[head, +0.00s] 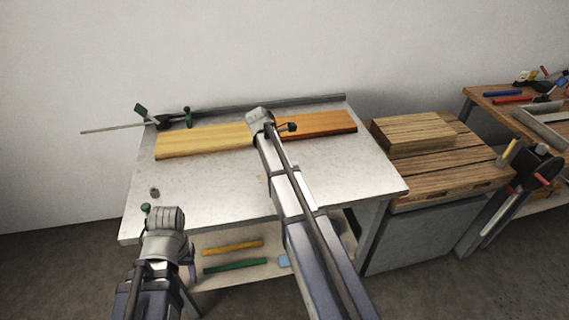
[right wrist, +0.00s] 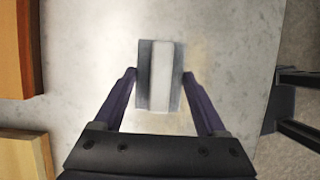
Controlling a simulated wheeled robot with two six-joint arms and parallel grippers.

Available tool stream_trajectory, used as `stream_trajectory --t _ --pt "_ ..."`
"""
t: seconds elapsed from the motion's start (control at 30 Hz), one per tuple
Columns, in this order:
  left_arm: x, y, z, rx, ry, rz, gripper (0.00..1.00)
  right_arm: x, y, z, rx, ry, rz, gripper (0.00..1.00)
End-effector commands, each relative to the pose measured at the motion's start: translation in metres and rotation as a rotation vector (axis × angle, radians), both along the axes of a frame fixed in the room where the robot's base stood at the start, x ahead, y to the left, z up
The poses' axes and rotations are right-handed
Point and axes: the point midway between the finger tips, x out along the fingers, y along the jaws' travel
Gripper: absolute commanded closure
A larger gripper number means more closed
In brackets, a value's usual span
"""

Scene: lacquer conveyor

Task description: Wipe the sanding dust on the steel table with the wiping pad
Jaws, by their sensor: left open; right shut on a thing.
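The steel table (head: 215,185) stands in the middle of the head view. The right wrist view shows the wiping pad (right wrist: 160,75), a grey block with a white middle strip, between the fingers of my right gripper (right wrist: 160,76), which is shut on it over the steel surface (right wrist: 90,60). Faint tan sanding dust (right wrist: 196,50) shows around the pad; a small tan trace (head: 262,178) shows beside my right arm in the head view. The arm hides the pad there. My left gripper (head: 190,270) is open, low at the table's front left, its fingers partly hidden.
A yellow board (head: 205,140) and an orange board (head: 320,125) lie along the table's back. A green clamp (head: 150,116) sits at the back left corner. A wooden bench (head: 440,172) stands right. The table's right front is clear.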

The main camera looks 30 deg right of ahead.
Motion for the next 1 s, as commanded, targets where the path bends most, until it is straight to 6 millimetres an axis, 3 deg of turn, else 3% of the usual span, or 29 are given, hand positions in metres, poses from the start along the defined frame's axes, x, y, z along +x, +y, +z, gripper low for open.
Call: stream_trajectory --t 0.5,0.8,1.0 --pt "0.0 0.0 0.001 0.0 0.0 0.0 0.5 -0.033 0.007 0.001 -0.002 0.0 0.0 0.7" --pt "0.0 0.0 0.001 0.0 0.0 0.0 0.5 -0.037 0.008 0.001 -0.002 0.0 0.0 0.7" --pt "0.0 0.0 0.0 0.0 0.0 0.0 0.5 -0.051 0.011 0.0 -0.002 -0.001 0.001 0.7"
